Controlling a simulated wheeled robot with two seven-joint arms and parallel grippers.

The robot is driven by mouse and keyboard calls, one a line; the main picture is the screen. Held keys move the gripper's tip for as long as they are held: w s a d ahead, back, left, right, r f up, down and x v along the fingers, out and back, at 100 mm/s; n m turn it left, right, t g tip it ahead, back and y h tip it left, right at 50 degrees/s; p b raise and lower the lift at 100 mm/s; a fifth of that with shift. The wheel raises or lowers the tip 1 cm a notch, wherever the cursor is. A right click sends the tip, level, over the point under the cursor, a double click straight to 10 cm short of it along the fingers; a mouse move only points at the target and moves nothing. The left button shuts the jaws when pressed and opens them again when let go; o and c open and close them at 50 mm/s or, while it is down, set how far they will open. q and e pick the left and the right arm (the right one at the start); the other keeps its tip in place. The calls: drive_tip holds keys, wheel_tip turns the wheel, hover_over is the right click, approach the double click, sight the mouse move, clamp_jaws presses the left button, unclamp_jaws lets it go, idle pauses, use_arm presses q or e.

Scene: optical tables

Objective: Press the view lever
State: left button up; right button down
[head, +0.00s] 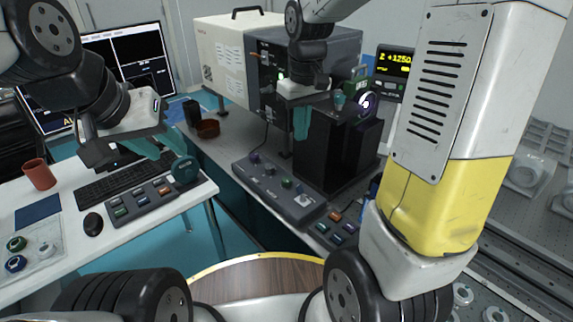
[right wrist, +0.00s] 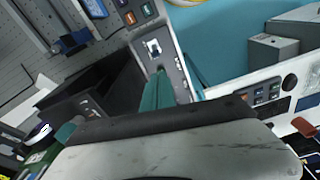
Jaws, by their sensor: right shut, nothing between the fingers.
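A grey control panel (head: 268,184) stands on the bench with several coloured knobs. A pale square plate with a small lever (head: 303,200), which looks like the view lever, is at its near right end. The lever also shows in the right wrist view (right wrist: 153,47), just beyond the fingertips. My right gripper (head: 301,133) is shut and empty, teal fingers pointing down above the panel's far side, apart from the lever. In the wrist view its fingers (right wrist: 158,78) overlap the panel. My left gripper (head: 174,148) hangs over the desk at left; its finger gap is unclear.
A black box-shaped instrument (head: 330,160) stands close to the right of the panel. A button panel (head: 335,230) lies nearer me. The left desk holds a keyboard (head: 118,178), a mouse (head: 93,223), a red cup (head: 39,174) and another button panel (head: 145,202).

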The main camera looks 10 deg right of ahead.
sight(300, 190)
drive_tip(key=w+a+f+n+g+h, duration=0.1)
drive_tip(key=w+a+f+n+g, duration=0.1)
drive_tip(key=w+f, duration=0.3)
wheel_tip(300, 190, down, 5)
drive_tip(key=shift+w+r+g, duration=0.1)
drive_tip(key=shift+w+g, duration=0.2)
drive_tip(key=shift+w, duration=0.1)
drive_tip(key=f, duration=0.3)
drive_tip(key=s+f, duration=0.1)
drive_tip(key=f, duration=0.2)
drive_tip(key=d+f, duration=0.1)
drive_tip(key=f, duration=0.3)
drive_tip(key=shift+s, duration=0.25)
drive_tip(key=shift+d, duration=0.1)
